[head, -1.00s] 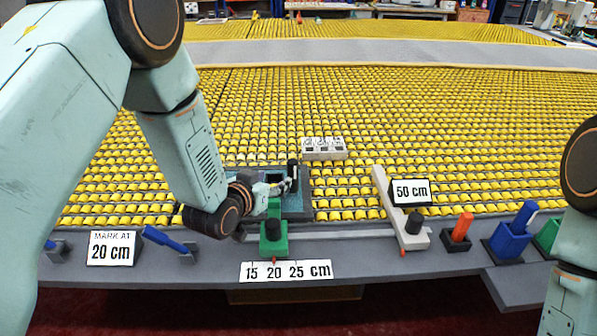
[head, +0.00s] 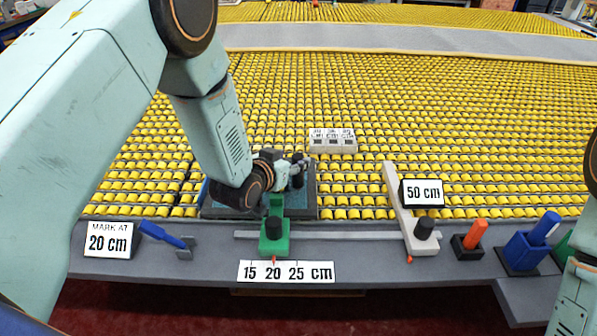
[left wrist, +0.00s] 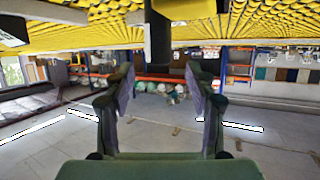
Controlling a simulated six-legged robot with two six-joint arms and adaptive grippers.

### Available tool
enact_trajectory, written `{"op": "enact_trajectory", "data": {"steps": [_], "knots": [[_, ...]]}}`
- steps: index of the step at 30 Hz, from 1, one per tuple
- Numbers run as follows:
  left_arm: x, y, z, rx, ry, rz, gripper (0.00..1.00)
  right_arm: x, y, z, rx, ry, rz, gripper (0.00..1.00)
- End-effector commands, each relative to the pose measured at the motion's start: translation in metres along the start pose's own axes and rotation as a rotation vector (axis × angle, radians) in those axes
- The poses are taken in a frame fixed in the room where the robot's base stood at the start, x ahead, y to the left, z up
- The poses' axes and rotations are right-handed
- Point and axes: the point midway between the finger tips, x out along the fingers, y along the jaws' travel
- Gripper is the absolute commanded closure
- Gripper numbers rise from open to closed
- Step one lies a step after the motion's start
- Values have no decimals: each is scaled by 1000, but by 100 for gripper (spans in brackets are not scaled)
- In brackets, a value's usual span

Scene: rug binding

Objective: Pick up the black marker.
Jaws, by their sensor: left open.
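The black marker (head: 298,181) appears to stand upright at the blue-grey tray (head: 300,208), just behind the green slider. My left gripper (head: 297,166) is right at it, reaching in from the left, and partly covers it. In the left wrist view the gripper (left wrist: 165,82) has its two fingers spread wide, with nothing held between them. A dark upright post, likely the marker (left wrist: 157,38), shows beyond the fingertips, roughly midway between them. Its lower end is hard to make out. My right gripper is out of view; only part of its arm shows at the right edge.
The green slider (head: 274,240) with a black knob sits on a grey rail. A white stop (head: 418,238) stands by the 50 cm sign (head: 422,192). A white block (head: 333,142) lies behind. A blue tool (head: 163,235), orange piece (head: 474,234) and blue holder (head: 523,252) line the ledge.

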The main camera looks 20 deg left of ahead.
Motion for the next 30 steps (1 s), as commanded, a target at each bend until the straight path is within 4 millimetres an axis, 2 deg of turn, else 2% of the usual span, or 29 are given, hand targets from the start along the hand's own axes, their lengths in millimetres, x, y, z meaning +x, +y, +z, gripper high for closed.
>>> {"op": "enact_trajectory", "data": {"steps": [3, 9, 18, 30], "knots": [[18, 2, 0, 0, 0, 1, 44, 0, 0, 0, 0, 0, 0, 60], [39, 3, 0, 0, 0, 0, 44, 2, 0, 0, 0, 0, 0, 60], [44, 3, -2, 0, -1, 0, 44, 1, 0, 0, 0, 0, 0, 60], [44, 2, -1, -1, -1, 0, 78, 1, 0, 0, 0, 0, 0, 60]]}}
